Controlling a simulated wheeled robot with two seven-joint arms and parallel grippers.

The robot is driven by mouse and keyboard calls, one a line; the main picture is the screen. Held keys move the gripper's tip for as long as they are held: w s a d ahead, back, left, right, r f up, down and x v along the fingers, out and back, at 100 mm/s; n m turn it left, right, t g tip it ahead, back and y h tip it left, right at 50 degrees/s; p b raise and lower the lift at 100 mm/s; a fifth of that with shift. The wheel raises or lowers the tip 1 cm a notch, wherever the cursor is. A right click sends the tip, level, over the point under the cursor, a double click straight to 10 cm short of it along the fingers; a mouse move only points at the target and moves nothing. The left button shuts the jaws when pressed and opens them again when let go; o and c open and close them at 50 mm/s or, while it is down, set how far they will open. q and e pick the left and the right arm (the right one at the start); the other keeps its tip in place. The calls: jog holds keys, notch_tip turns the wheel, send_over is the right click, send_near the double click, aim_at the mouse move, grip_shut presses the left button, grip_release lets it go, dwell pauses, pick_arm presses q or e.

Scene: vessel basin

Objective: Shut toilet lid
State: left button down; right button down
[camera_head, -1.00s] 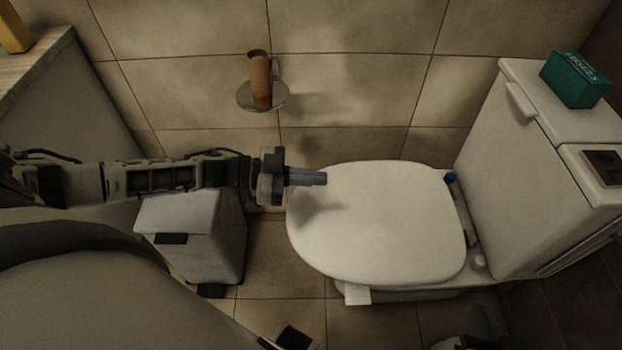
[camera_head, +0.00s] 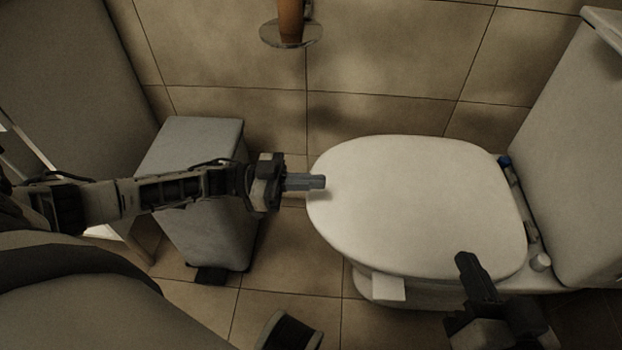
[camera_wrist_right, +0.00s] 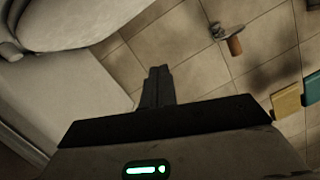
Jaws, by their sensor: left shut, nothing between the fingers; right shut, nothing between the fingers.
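The white toilet lid (camera_head: 420,200) lies flat over the toilet bowl (camera_head: 360,288) in the head view; it is down. My left gripper (camera_head: 318,182) is shut and empty, with its tips at the lid's left edge; I cannot tell whether they touch it. My right gripper (camera_head: 466,262) is shut and empty, over the lid's near edge at the lower right. In the right wrist view its shut fingers (camera_wrist_right: 157,82) point up the picture, and part of the white toilet (camera_wrist_right: 75,25) shows at the upper left.
The toilet tank (camera_head: 575,150) stands at the right. A grey bin (camera_head: 200,200) stands behind my left arm. A round wall shelf (camera_head: 291,36) holds an orange-brown cup (camera_head: 291,14) at the top. Tiled floor (camera_head: 300,270) is clear between bin and toilet.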

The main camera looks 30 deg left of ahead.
pick_arm(q)
jog(key=shift+a+f, duration=0.1)
jog(key=shift+f, duration=0.45)
pick_arm(e)
jog(key=shift+a+r, duration=0.15)
pick_arm(q)
jog(key=shift+r, duration=0.25)
notch_tip(320, 180, up, 4)
jog(key=p, duration=0.4)
jog(key=s+a+f+b, duration=0.1)
jog(key=s+a+f, duration=0.2)
jog(key=a, duration=0.5)
jog(key=shift+s+a+f, duration=0.35)
jog(key=shift+s+f, duration=0.05)
pick_arm(e)
jog(key=shift+s+d+f+n+g+h, duration=0.1)
jog(key=shift+d+f+n+g+h, duration=0.2)
jog(key=shift+d+f+h, duration=0.2)
jog(key=shift+r, duration=0.1)
